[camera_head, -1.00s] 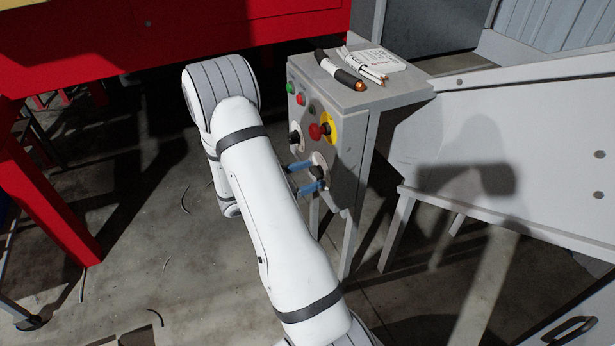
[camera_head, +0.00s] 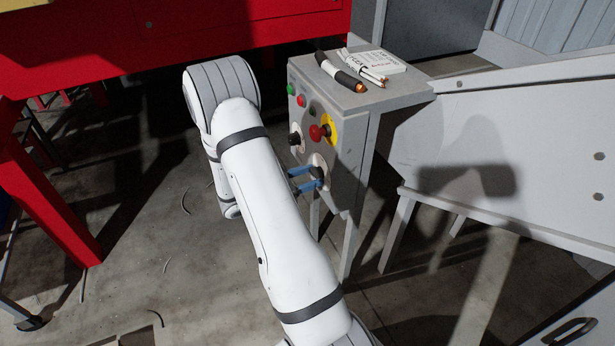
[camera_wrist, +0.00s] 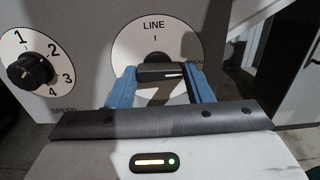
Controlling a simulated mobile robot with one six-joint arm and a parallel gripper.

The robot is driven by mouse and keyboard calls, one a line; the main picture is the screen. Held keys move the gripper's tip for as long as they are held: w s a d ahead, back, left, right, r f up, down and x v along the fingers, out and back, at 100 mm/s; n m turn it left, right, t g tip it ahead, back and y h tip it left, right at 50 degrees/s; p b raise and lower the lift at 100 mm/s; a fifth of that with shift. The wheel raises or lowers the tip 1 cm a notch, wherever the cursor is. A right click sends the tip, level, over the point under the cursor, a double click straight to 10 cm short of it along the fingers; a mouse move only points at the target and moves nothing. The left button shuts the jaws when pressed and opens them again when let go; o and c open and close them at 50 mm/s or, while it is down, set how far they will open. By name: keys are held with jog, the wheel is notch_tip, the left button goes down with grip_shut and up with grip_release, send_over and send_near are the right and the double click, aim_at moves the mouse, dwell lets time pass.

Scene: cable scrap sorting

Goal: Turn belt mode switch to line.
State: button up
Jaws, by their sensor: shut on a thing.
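The belt mode switch has a white round plate (camera_wrist: 135,42) with LINE printed at its top, beside a small tick. Lettering at its right edge is partly hidden and appears to end in CAL. Its dark knob (camera_wrist: 160,74) lies level across the plate in the wrist view, with a pale mark on its right part. My gripper (camera_wrist: 163,78) has its two blue fingers shut on this knob, one at each side. In the head view my gripper (camera_head: 307,180) is at the lower front of the grey control box (camera_head: 345,150).
A numbered speed dial (camera_wrist: 28,72) sits left of the switch. A red emergency button (camera_head: 317,132) on yellow and a green button (camera_head: 291,89) are higher on the box. Cable pieces (camera_head: 340,72) lie on its top. A grey chute (camera_head: 530,150) stands at right.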

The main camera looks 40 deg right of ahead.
jog(key=shift+r, duration=0.15)
jog(key=n+p, duration=0.3)
jog(key=p, duration=0.1)
jog(key=shift+r, duration=0.2)
jog(key=n+p, duration=0.5)
jog(key=shift+w, duration=0.1)
jog(key=n+p, duration=0.3)
jog(key=n, duration=0.1)
jog(key=shift+n+p, duration=0.35)
jog(key=shift+n, duration=0.05)
jog(key=n+p, duration=0.1)
jog(key=n, duration=0.1)
jog(key=n+p, duration=0.1)
jog(key=n, duration=0.1)
jog(key=shift+w+d+f+n, duration=0.1)
jog(key=shift+w+n, duration=0.05)
jog(key=shift+n, duration=0.25)
jog(key=o, duration=1)
jog(key=shift+f, duration=0.1)
